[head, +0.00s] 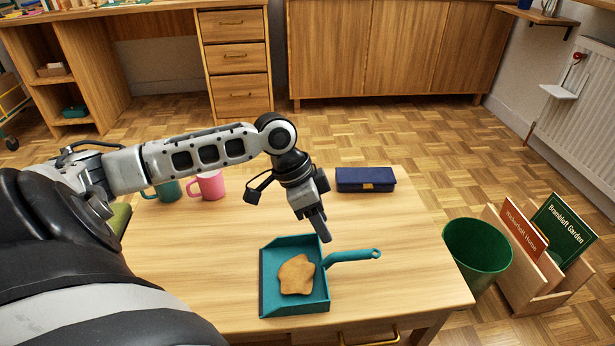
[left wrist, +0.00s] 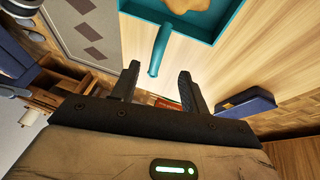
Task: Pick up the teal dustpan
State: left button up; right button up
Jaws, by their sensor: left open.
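The teal dustpan (head: 266,289) lies flat on the wooden table, its handle (head: 352,255) pointing right. A tan, star-like flat piece (head: 296,275) lies in its pan. My left gripper (head: 325,237) points down over the table, just above the dustpan near where the handle meets the pan. In the left wrist view, the open jaws (left wrist: 158,84) are empty, and the dustpan handle (left wrist: 160,48) reaches toward the gap between them. Whether the fingers touch the dustpan cannot be told. My right gripper does not show.
A navy case (head: 365,179) lies on the table's far right part. A pink mug (head: 210,185) and a teal mug (head: 168,191) stand at the far left, behind my arm. A green bin (head: 477,252) and a wooden book holder (head: 530,283) stand beside the table. The table's right front is clear.

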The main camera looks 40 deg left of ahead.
aim_at(343, 261)
pick_arm(q)
jog(key=b+x, duration=0.2)
jog(key=x, duration=0.5)
jog(key=shift+w+d+f+b, duration=0.1)
jog(key=shift+d+f+b, duration=0.05)
jog(key=shift+f+b, duration=0.25)
jog(key=b+x, duration=0.2)
jog(key=shift+d+f, duration=0.1)
jog(key=shift+f, duration=0.15)
jog(key=shift+b+x, duration=0.45)
jog(key=shift+x, duration=0.5)
jog(key=shift+d, duration=0.15)
grip_shut()
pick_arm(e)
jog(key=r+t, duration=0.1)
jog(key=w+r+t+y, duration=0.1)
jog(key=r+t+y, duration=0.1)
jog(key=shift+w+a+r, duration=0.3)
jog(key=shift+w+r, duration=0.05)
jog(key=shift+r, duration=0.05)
